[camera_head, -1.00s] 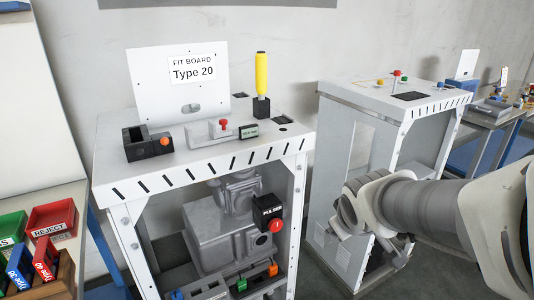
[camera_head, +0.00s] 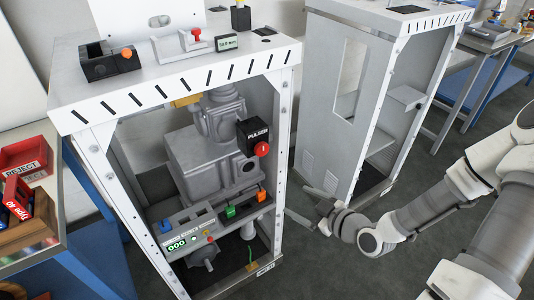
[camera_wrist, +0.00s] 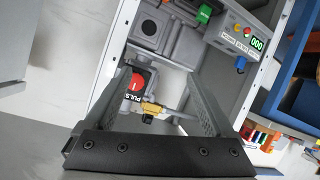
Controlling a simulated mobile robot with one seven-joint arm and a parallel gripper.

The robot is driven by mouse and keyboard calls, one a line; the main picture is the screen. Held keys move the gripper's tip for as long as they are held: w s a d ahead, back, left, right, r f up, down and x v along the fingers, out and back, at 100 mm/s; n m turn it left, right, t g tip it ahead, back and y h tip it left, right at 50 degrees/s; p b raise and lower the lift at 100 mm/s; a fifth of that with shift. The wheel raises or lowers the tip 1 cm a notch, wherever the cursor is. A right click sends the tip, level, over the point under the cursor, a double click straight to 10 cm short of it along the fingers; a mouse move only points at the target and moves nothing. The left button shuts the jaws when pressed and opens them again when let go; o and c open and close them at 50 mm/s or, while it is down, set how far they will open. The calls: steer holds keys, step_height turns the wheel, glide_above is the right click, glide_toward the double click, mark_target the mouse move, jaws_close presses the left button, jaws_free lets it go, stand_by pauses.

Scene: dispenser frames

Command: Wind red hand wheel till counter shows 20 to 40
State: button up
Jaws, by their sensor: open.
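The red hand wheel (camera_head: 262,149) is on the front of the black box labelled PULSER (camera_head: 252,134), inside the open dispenser frame. The counter (camera_head: 177,245) is a small green display low in that frame, and it reads 000. My gripper (camera_head: 308,209) is open and empty, to the right of the frame and lower than the wheel in the head view. In the wrist view the red wheel (camera_wrist: 138,80) shows between my open fingers (camera_wrist: 160,82), nearer the left one, beyond them and apart. The counter also shows in the wrist view (camera_wrist: 257,44), reading 000.
Grey machinery (camera_head: 205,150) fills the frame behind the pulser. Blue, green and orange parts (camera_head: 231,212) sit along the lower panel. The white frame post (camera_head: 283,150) stands between the wheel and my gripper's side. A second white cabinet (camera_head: 350,100) stands at right. Open floor lies between them.

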mark_target(263, 151)
steer(key=w+a+r+m+t+y+b, duration=0.1)
steer(key=w+a+r+m+t+b, duration=0.1)
steer(key=w+t+b, duration=0.3)
steer(key=r+b, duration=0.1)
steer(key=b, duration=0.2)
steer(key=shift+r, duration=0.2)
steer(key=shift+w+a+b, duration=0.1)
steer(key=shift+w+b, duration=0.15)
steer(key=shift+b, duration=0.55)
steer(key=shift+a+y+b, duration=0.15)
steer(key=shift+y+b, duration=0.15)
steer(key=shift+b, duration=0.65)
steer(key=b+x, duration=0.2)
steer(key=x, duration=0.4)
steer(key=b+x, duration=0.2)
steer(key=x, duration=0.4)
steer(key=shift+s+a+f+b, duration=0.1)
steer(key=shift+s+a+b, duration=0.1)
steer(key=shift+a+b, duration=0.15)
